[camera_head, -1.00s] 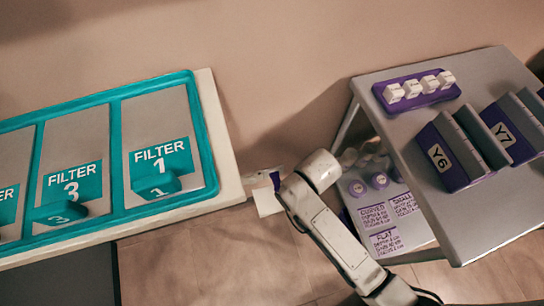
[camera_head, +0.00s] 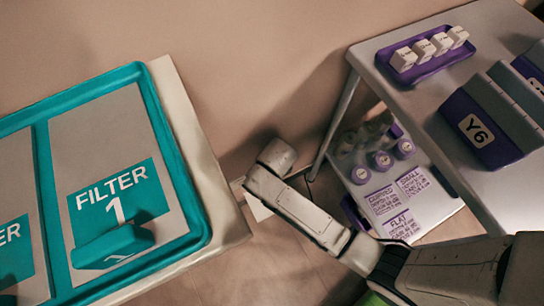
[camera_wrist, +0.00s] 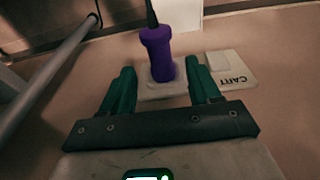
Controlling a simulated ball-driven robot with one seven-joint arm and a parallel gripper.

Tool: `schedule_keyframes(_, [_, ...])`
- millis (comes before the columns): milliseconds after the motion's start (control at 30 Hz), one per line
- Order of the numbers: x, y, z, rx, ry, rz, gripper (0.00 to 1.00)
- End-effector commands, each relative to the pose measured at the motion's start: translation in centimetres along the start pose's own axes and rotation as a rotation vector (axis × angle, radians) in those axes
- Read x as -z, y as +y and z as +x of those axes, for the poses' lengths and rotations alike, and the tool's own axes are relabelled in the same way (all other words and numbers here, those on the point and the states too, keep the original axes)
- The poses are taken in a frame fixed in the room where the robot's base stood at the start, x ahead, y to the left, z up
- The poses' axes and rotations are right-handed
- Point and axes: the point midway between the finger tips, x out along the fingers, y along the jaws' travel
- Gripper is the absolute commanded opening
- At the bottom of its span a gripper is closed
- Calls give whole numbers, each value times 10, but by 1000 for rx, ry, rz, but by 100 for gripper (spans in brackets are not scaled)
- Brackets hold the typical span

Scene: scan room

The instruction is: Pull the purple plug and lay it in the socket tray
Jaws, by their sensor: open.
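The purple plug (camera_wrist: 158,50) stands in a white wall socket (camera_wrist: 163,88) in the wrist view, with a dark cord from its far end. My gripper (camera_wrist: 160,68) is open, its two green fingers to either side of the plug. A gap shows between each finger and the plug. In the head view my arm hides the plug and the gripper. I cannot pick out a tray marked for sockets. A purple tray (camera_head: 397,66) holding several white blocks is on the grey cart top (camera_head: 385,45).
A white plate marked CART (camera_wrist: 232,70) is beside the socket. A grey rail (camera_wrist: 50,75) crosses the wrist view's left. The teal-edged filter tray (camera_head: 150,90) is on the left table. The cart's lower shelf (camera_head: 440,212) holds purple-capped items and labels. Floor shows between the two.

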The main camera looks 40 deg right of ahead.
Motion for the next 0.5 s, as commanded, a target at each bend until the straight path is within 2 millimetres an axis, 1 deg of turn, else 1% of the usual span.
schedule_keyframes(33, [-1,0,12,0,0,-1,62])
schedule_keyframes(200, [0,-1,31,1,1,-1,62])
schedule_keyframes(333, [0,0,37,0,1,-1,62])
schedule_keyframes(500, [0,0,39,0,1,-1,62])
